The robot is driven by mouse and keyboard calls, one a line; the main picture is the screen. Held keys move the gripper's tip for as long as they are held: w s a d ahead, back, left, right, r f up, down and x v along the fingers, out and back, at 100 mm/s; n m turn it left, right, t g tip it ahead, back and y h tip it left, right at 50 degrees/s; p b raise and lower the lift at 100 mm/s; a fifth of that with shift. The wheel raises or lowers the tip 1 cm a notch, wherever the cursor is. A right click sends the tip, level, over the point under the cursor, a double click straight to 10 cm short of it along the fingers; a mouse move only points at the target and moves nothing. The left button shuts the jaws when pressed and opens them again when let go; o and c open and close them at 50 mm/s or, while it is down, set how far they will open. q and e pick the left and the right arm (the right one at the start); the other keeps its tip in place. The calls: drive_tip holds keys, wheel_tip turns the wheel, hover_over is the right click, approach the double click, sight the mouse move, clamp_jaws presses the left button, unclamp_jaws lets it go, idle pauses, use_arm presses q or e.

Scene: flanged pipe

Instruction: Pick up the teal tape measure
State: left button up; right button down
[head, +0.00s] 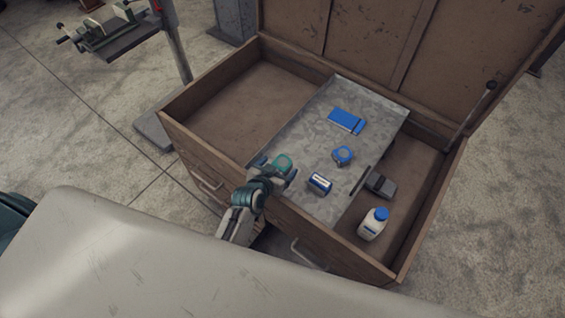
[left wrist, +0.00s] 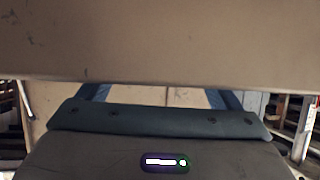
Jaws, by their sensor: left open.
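The teal tape measure (head: 284,162) is a small rounded thing on the grey metal panel's (head: 300,130) near left edge in the head view. My left gripper (head: 271,173) is right beside its lower left side and covers part of it. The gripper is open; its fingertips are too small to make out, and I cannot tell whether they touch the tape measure. My right gripper is in neither view.
On the panel are a blue tape measure (head: 343,155), a blue-white box (head: 319,184) and a blue flat pack (head: 346,121). A white bottle (head: 373,224) and dark box (head: 380,185) are in the wooden chest's (head: 180,136) right part. Its left part is empty.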

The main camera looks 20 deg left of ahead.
sight(282, 165)
use_arm(q)
drive_tip(key=shift+x, duration=1.35)
drive_tip(key=shift+s, duration=0.1)
drive_tip(key=shift+c, duration=0.3)
drive_tip(key=c, duration=1.3)
drive_tip(key=shift+r, duration=0.1)
